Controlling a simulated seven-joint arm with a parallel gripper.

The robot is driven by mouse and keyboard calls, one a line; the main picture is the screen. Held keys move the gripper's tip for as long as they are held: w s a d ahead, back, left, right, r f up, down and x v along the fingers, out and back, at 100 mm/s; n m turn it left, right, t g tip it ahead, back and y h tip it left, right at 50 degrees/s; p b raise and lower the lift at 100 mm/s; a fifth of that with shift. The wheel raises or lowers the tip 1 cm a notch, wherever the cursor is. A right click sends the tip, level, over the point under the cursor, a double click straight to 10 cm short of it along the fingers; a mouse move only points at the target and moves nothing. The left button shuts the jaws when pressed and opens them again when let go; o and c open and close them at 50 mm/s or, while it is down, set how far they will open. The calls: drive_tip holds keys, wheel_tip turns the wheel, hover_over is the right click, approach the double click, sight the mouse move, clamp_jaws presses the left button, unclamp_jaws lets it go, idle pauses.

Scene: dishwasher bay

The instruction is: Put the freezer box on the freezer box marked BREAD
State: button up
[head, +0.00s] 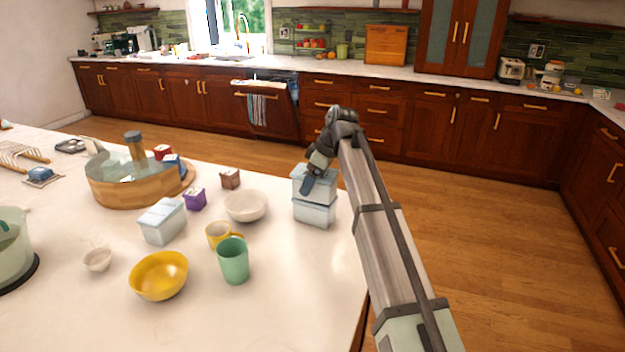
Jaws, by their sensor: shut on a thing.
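My gripper (309,184) is shut on a pale blue-white freezer box (325,190) near the right edge of the island counter. This box is directly above a second, similar freezer box (314,214), upright and roughly lined up with it. The two look to be touching, but I cannot tell for sure. A third pale freezer box (163,222) with a lid stands farther left on the counter. No lettering is readable on any box, so I cannot tell which one is marked BREAD. My gripper hides part of the upper box.
A white bowl (246,206), yellow mug (219,235), green cup (233,261) and yellow bowl (159,277) stand left of the stacked boxes. The counter's right edge is close by.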

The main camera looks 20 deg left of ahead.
drive_tip(key=shift+f, duration=0.1)
drive_tip(key=o, duration=1.2)
drive_tip(key=v, duration=1.2)
